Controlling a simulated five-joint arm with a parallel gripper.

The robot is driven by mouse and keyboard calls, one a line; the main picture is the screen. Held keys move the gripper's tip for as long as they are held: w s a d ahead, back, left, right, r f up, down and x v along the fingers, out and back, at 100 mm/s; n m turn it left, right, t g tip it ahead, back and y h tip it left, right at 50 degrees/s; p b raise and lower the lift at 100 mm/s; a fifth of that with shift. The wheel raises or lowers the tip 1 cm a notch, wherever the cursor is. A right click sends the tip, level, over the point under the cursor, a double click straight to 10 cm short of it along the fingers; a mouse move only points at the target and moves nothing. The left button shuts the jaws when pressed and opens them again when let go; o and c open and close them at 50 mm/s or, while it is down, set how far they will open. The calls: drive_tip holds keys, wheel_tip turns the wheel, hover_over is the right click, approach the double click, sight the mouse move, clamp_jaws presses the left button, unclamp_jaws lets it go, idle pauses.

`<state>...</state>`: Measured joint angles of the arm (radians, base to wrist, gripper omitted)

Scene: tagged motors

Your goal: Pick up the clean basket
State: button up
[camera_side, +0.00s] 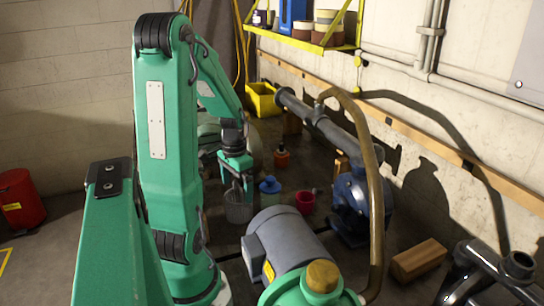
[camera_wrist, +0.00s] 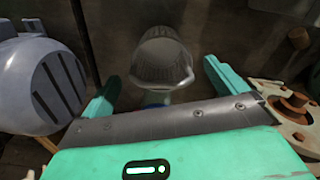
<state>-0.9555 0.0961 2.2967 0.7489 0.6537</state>
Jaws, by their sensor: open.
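A pale grey, ribbed basket (camera_side: 238,208) stands on the floor just below my gripper (camera_side: 238,183) in the side view. In the wrist view the basket (camera_wrist: 162,58) lies between the two teal fingers, its rounded rim toward the camera. My gripper (camera_wrist: 160,72) is open, with one finger on each side of the basket and visible gaps to both. I cannot tell how far down the fingers reach beside it. The basket looks empty, though its inside is dark.
A blue container (camera_side: 270,188), a pink-red cup (camera_side: 305,202) and an orange bottle (camera_side: 282,157) stand right of the basket. A grey motor (camera_side: 285,242) is close in front. A yellow bin (camera_side: 262,99) sits farther back. A red bin (camera_side: 20,199) stands far left.

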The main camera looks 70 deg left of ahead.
sight(237, 198)
drive_tip(key=shift+f, duration=2.6)
drive_tip(key=c, duration=1.1)
drive_tip(key=shift+r, duration=0.15)
drive_tip(key=shift+r, duration=4.9)
